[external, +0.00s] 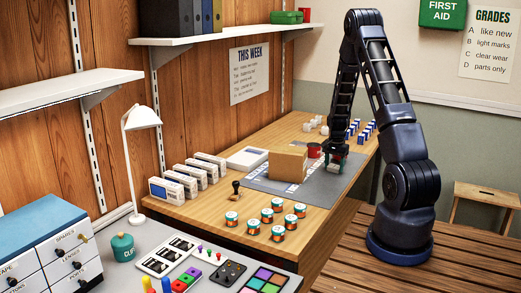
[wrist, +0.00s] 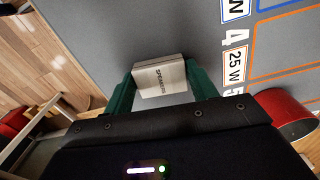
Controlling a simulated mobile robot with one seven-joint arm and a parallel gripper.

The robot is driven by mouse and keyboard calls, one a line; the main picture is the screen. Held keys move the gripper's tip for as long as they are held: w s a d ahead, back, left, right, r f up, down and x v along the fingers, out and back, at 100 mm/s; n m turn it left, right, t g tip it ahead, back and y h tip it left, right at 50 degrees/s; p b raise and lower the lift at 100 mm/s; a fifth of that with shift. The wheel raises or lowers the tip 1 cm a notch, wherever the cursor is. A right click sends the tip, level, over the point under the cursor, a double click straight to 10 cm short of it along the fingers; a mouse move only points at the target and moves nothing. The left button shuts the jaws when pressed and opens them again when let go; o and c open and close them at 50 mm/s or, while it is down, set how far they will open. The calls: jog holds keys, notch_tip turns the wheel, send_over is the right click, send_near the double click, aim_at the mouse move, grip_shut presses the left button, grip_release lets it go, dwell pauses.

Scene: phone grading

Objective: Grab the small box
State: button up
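The small box (wrist: 161,76) is pale, with lettering that looks like "SPEAKER" on its face. In the wrist view it sits between the two green fingers of my gripper (wrist: 162,88), with a finger against each side and no clear gap. In the external view my gripper (external: 334,161) points down over the grey mat (external: 325,182), and the small box (external: 333,169) shows pale at its fingertips. I cannot tell whether the box rests on the mat or is just above it.
A brown cardboard box (external: 287,163) stands left of my gripper, and a red tin (external: 314,150) is close behind it. Several blue-and-white items (external: 360,130) stand at the back right. Several small jars (external: 278,213) stand nearer the front. The mat's right part is clear.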

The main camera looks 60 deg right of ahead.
jog(key=c, duration=0.5)
jog(key=shift+o, duration=0.2)
jog(key=shift+r, duration=0.1)
